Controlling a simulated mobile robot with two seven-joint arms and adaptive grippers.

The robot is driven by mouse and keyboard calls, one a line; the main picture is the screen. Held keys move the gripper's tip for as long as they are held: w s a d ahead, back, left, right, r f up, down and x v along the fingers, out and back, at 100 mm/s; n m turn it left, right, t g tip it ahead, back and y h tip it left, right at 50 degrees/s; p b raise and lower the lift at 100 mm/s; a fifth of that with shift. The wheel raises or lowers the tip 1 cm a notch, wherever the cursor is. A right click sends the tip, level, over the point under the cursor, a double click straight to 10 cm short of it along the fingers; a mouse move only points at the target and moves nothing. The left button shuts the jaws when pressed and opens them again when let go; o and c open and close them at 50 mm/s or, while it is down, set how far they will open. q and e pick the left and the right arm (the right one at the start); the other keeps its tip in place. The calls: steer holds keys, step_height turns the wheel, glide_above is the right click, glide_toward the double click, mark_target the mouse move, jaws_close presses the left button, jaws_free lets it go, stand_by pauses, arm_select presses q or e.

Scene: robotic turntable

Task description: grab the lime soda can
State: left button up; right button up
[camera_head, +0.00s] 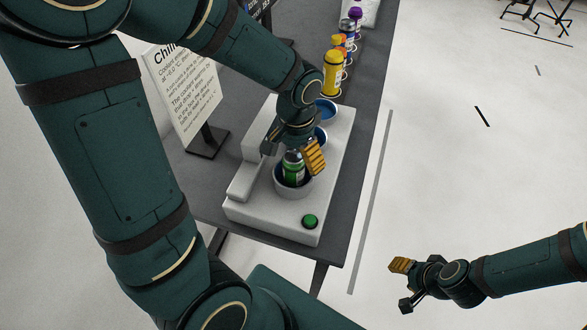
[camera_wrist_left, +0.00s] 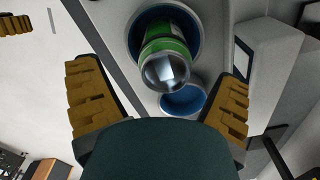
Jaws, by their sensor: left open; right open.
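The green lime soda can (camera_head: 293,172) stands in a round white holder (camera_head: 294,191) at the near end of the white turntable machine. My left gripper (camera_head: 292,154) is just above it, open, with one finger on each side of the can's top. In the left wrist view the can (camera_wrist_left: 166,48), with its silver top, sits in a blue-lined well, and the left gripper (camera_wrist_left: 160,95) has clear gaps between its yellow pads and the can. My right gripper (camera_head: 403,285) is open and empty over the floor at the lower right.
The white machine (camera_head: 334,142) stands on a dark table (camera_head: 371,65), with a green button (camera_head: 310,221) in front and blue wells behind. Yellow and other bottles (camera_head: 331,74) line up further back. A text sign (camera_head: 184,92) stands at the left.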

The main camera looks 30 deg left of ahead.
arm_select(q)
steer(key=f, duration=0.4)
steer(key=shift+a+f+b, duration=0.25)
steer(key=shift+f+b, duration=0.05)
steer(key=shift+f, duration=0.1)
steer(key=c, duration=1.4)
